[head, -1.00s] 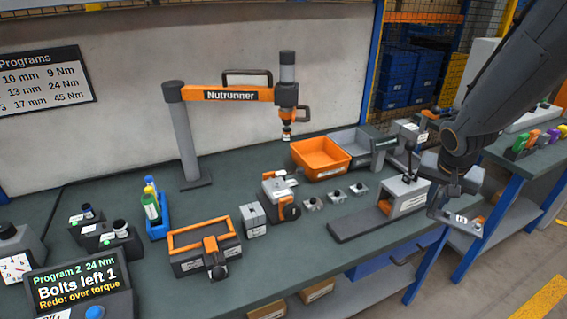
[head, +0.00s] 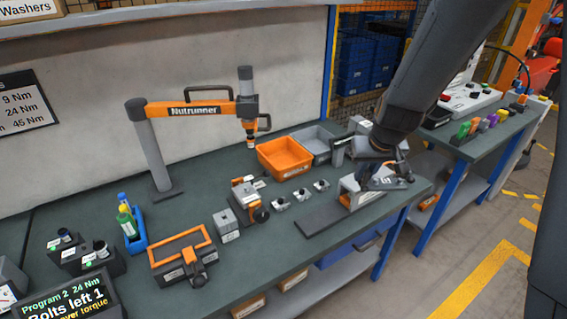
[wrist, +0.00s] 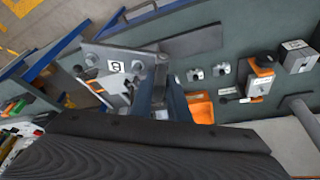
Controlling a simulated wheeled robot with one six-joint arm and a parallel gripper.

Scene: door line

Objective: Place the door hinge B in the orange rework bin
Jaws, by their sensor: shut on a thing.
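The door hinge B is a grey metal plate (wrist: 98,62) with a "B" label and round bolt heads in the wrist view. My gripper (wrist: 160,88) is shut on its edge. In the head view the hinge (head: 398,178) shows small and partly hidden at my gripper (head: 383,168), by the right end of the bench. The orange rework bin (head: 284,158) stands left of and behind my gripper and looks empty. In the wrist view the bin (wrist: 200,110) is partly hidden by my gripper.
A grey bin (head: 318,146) adjoins the orange bin on its right.

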